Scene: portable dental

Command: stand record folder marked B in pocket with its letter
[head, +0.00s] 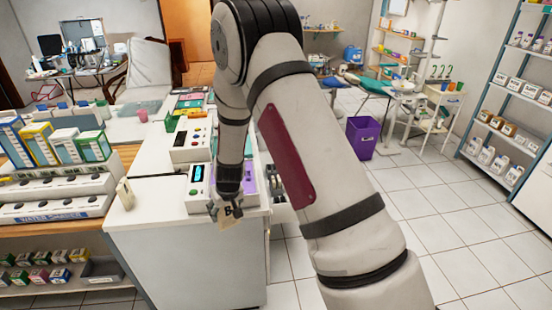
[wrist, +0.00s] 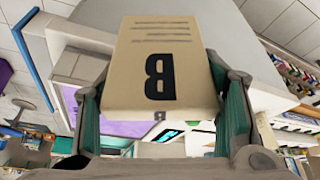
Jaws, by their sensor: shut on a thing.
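I cannot make out a lettered pocket.
The white cabinet (head: 180,260) carries a device with a blue display (head: 197,173) left of my gripper and a purple panel (head: 248,180) just behind it. A bench with upright boxes (head: 92,146) stands at left. Tiled floor is open at right, past a purple bin (head: 361,138).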

